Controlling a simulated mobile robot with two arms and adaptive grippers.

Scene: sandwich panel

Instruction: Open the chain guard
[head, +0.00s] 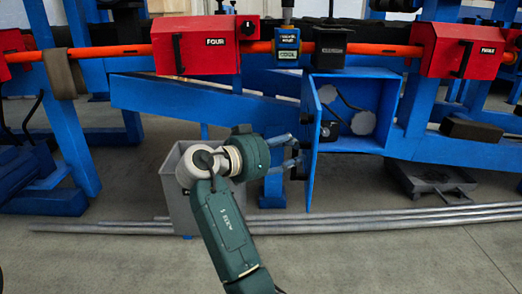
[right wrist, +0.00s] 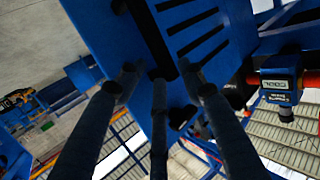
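The chain guard is a blue box; its door (head: 314,130) is swung out toward me, seen nearly edge-on in the head view. The opening behind it shows two round grey parts (head: 362,123) and a dark curved chain. My right gripper (head: 294,155) is just left of the door, facing its outer side. In the right wrist view its three fingers (right wrist: 158,78) are spread and straight close to the blue door panel (right wrist: 215,50), which has dark slots. A black handle bar (right wrist: 152,30) runs down to between the fingertips; contact is unclear. My left gripper is not visible.
Red boxes (head: 198,46) (head: 455,50) hang on an orange bar above, with a blue "COOL" device (head: 287,46) between them. A grey bin (head: 178,165) stands behind my right wrist. Long metal pipes (head: 420,215) lie on the floor. The floor at the front right is clear.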

